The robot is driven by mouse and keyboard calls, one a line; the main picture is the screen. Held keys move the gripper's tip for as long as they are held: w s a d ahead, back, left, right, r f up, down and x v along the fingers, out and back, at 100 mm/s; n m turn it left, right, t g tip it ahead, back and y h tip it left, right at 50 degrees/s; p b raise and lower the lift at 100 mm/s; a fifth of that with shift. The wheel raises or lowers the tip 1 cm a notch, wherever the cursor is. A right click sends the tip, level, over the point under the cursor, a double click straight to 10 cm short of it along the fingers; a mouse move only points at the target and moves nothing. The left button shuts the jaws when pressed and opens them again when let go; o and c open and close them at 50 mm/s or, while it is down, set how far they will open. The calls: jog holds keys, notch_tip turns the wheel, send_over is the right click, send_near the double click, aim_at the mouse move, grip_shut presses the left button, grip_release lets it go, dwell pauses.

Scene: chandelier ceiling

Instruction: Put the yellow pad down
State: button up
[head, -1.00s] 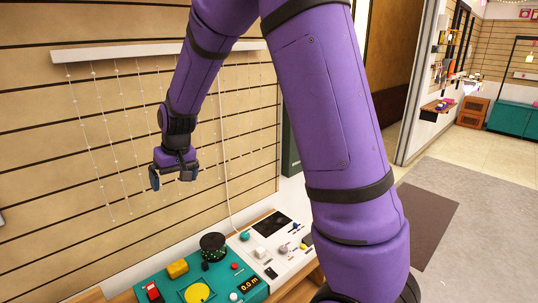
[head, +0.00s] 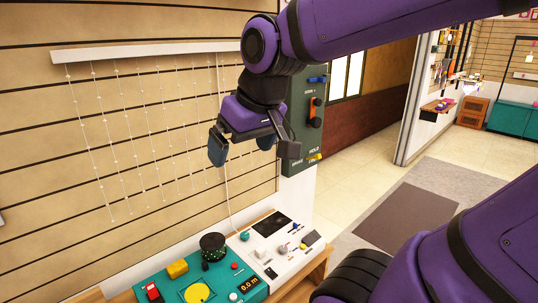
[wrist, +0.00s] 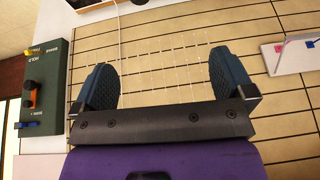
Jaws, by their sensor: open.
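A flat round yellow pad (head: 197,293) lies on the teal board (head: 150,280) at the bottom of the head view. A yellow block (head: 177,268) sits behind it on the same board. My gripper (head: 252,150) is open and empty, high above the boards and well apart from the pad, left of a green wall panel. In the wrist view its two dark fingers (wrist: 162,72) are spread, with only the slatted wall and hanging strings between them. The yellow pad does not show clearly in the wrist view.
The green panel (head: 305,120) carries blue, orange and yellow controls close to my gripper's right; it also shows in the wrist view (wrist: 45,90).

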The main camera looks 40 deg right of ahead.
jog(key=s, duration=0.6)
jog(key=shift+d+h, duration=0.3)
jog(key=shift+d, duration=0.05)
dwell(1.0)
jog(key=g, duration=0.3)
send_over(177, 265)
jog(key=f, duration=3.2)
jog(key=s+f, duration=0.1)
jog(key=f, duration=1.4)
jog(key=shift+d+f, duration=0.15)
jog(key=shift+f, duration=0.25)
jog(key=f, duration=0.5)
jog(key=shift+w+f, duration=0.35)
jog(key=shift+w+a+f, duration=0.1)
jog(key=shift+w+f, duration=0.05)
jog(key=shift+f, duration=1.2)
jog(key=shift+w+a+f, duration=0.1)
jog(key=shift+f, duration=1.2)
